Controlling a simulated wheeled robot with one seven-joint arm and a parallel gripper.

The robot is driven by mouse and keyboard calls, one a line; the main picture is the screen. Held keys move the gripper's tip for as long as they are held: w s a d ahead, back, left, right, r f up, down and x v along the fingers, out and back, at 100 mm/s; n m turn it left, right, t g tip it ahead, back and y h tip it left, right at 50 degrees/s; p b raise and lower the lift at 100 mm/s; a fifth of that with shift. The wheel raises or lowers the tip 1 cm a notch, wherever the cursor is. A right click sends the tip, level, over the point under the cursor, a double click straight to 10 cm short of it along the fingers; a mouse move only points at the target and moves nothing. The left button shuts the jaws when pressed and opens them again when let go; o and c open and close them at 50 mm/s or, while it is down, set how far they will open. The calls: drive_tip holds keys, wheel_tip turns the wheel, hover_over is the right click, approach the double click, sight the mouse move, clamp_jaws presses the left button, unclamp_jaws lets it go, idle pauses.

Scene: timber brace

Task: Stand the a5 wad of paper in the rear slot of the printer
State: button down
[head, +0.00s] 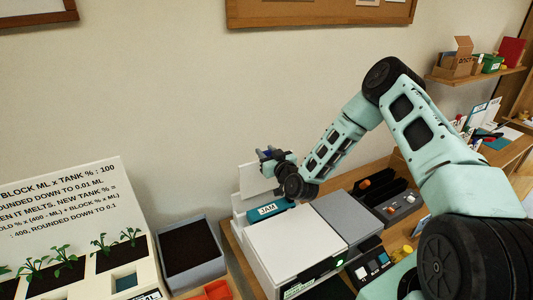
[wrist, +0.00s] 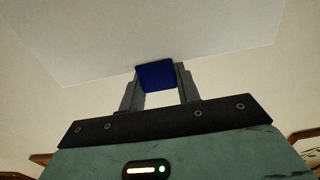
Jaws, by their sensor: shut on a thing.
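The white wad of paper (head: 258,181) is upright and slightly tilted above the back of the printer (head: 295,243). In the wrist view the wad (wrist: 160,35) fills the top as a broad pale sheet. My gripper (head: 272,156) is shut on its upper edge, where a dark blue piece (wrist: 156,75) shows between the fingers. A white upright part (head: 239,205) stands at the printer's rear, just under the wad. The rear slot's opening is hidden, so I cannot tell whether the wad's lower edge is inside it. A teal part marked JAM (head: 268,211) lies in front of the wad.
A grey flat-topped unit (head: 342,216) stands right of the printer. A dark-filled planter box (head: 192,250) and a sign board with seedlings (head: 75,225) are at left. Black trays (head: 385,195) lie further right. The wall is close behind.

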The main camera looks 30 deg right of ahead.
drive_tip(key=shift+f+b, duration=2.3)
drive_tip(key=shift+f, duration=0.05)
drive_tip(key=shift+f+b, duration=0.1)
drive_tip(key=shift+b, duration=0.4)
drive_tip(key=shift+f+b, duration=2.35)
drive_tip(key=shift+f, duration=0.2)
drive_tip(key=shift+r, duration=0.1)
drive_tip(key=shift+n, duration=0.4)
drive_tip(key=shift+c, duration=2.2)
unclamp_jaws()
